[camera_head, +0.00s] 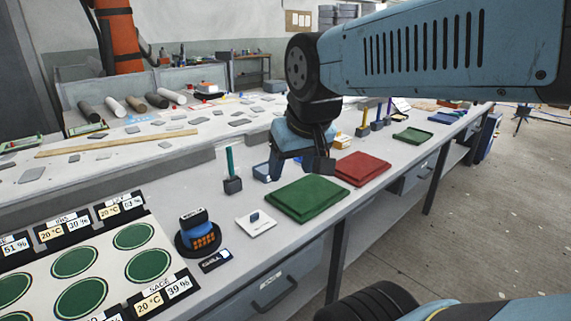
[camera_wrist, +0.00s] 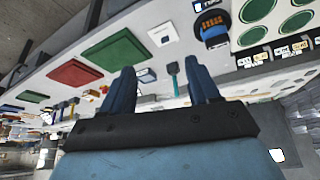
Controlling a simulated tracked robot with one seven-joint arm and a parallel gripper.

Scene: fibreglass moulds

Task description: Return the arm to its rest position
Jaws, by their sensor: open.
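My arm, with blue links and black joints, reaches in from the upper right in the head view, over the long grey workbench (camera_head: 330,212). My gripper (camera_head: 300,178) hangs at its end, pointing down above the bench behind the green mould (camera_head: 308,198). In the wrist view my gripper (camera_wrist: 162,88) shows two blue fingers spread apart, with nothing between them except the bench seen beyond. The gripper is open and empty. Whether the fingertips touch the bench cannot be told.
A red mould (camera_head: 362,168) lies right of the green one. A green-handled tool (camera_head: 231,170) stands upright left of the gripper. A black-and-blue device (camera_head: 198,235), a white square plate (camera_head: 256,222) and a board with green discs (camera_head: 75,262) lie nearer. Open floor (camera_head: 450,230) is at right.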

